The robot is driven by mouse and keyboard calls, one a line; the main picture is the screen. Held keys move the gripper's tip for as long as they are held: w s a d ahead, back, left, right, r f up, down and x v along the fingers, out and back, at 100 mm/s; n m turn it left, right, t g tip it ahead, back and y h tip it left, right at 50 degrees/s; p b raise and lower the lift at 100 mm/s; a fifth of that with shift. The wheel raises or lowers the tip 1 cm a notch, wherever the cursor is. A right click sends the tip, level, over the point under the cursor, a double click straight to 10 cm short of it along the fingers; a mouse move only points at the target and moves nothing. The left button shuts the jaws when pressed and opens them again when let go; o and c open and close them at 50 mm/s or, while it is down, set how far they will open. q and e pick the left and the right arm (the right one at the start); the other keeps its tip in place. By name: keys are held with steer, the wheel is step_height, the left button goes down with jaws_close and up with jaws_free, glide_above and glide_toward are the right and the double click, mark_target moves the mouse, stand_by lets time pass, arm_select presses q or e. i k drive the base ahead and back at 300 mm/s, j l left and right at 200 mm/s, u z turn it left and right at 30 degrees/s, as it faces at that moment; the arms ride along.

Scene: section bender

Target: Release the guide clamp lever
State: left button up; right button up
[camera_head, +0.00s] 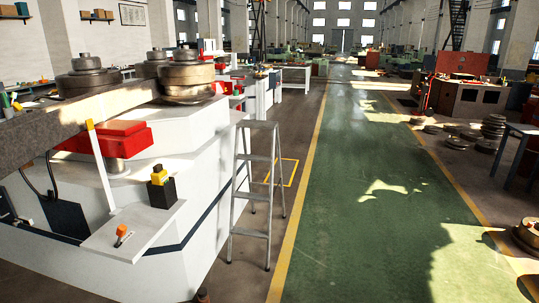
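The section bender (205,215) is a large white machine on the left. A long white lever (102,165) with a yellow tip stands nearly upright, leaning slightly left, in front of a red block (122,137). A short lever with an orange knob (122,231) sits on the white side shelf (150,226). A black block with a yellow top (160,186) stands on the same shelf. I cannot tell which of these is the guide clamp lever. I cannot make out either of my grippers in the head view.
A grey beam (70,120) lies across the machine beside the stacked steel rollers (187,78). A grey stepladder (255,190) stands close to the machine's right side. The green walkway (370,200) is clear. Metal discs (492,128) lie to the right.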

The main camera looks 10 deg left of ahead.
mark_target(16, 106)
steer(key=i+u, duration=0.15)
steer(key=i, duration=0.35)
steer(key=i+l+u, duration=0.2)
steer(key=i, duration=0.35)
steer(key=i+u, duration=0.15)
steer(key=i, duration=0.35)
